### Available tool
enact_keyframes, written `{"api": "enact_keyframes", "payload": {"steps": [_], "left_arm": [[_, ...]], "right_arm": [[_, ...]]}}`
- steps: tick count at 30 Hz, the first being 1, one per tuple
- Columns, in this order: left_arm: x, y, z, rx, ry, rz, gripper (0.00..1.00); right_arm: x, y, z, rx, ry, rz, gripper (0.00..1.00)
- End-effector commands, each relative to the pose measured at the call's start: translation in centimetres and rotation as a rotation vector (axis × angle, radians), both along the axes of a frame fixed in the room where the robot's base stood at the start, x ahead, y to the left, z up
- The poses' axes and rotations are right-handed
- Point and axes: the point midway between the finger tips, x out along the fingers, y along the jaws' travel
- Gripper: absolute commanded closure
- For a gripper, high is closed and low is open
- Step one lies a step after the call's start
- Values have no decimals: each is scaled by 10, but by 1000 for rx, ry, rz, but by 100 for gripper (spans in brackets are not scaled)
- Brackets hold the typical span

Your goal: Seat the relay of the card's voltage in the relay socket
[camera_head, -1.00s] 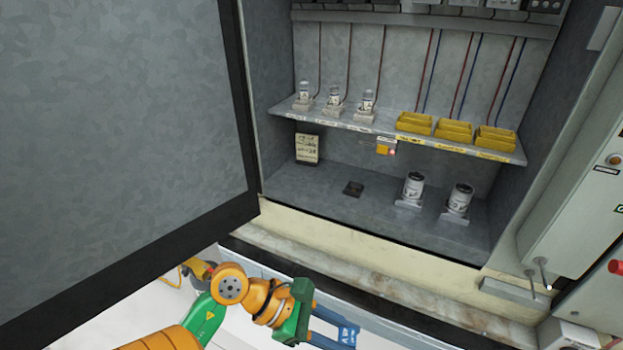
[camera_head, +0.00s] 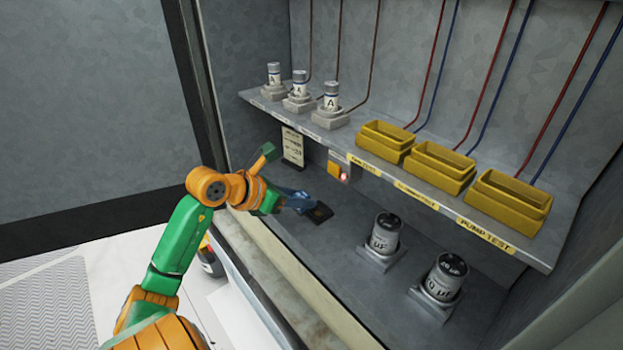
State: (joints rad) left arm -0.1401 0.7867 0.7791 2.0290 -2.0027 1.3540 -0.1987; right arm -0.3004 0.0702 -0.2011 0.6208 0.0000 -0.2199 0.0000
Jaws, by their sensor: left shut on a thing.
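My left gripper (camera_head: 300,202) is inside the cabinet, low over the cabinet floor. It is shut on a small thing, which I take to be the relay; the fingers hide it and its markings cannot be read. A dark, flat, square piece (camera_head: 320,213), which looks like the relay socket, lies on the floor right at the fingertips. I cannot tell whether the held thing touches it. A pale card (camera_head: 293,147) stands against the back wall behind the gripper; its print is too small to read. My right gripper is not in view.
A shelf (camera_head: 375,172) hangs above, with several white cylinders on bases (camera_head: 331,100) and yellow trays (camera_head: 508,198). A yellow box with a lit red lamp (camera_head: 340,172) sits below it. Two capacitors (camera_head: 384,236) (camera_head: 445,279) stand on the floor to the right.

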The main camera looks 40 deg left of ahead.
Motion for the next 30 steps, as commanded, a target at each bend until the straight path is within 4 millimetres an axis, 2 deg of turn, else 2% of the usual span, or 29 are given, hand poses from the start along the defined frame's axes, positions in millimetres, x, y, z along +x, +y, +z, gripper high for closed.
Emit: {"api": "enact_keyframes", "payload": {"steps": [18, 22, 30], "left_arm": [[48, -5, -6, -2, 0, -3, 100], [48, -5, -22, 0, 1, -4, 100], [48, -5, -31, 0, 2, -4, 100]], "right_arm": [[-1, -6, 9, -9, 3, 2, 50], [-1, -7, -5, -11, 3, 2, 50], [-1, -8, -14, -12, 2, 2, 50]]}}
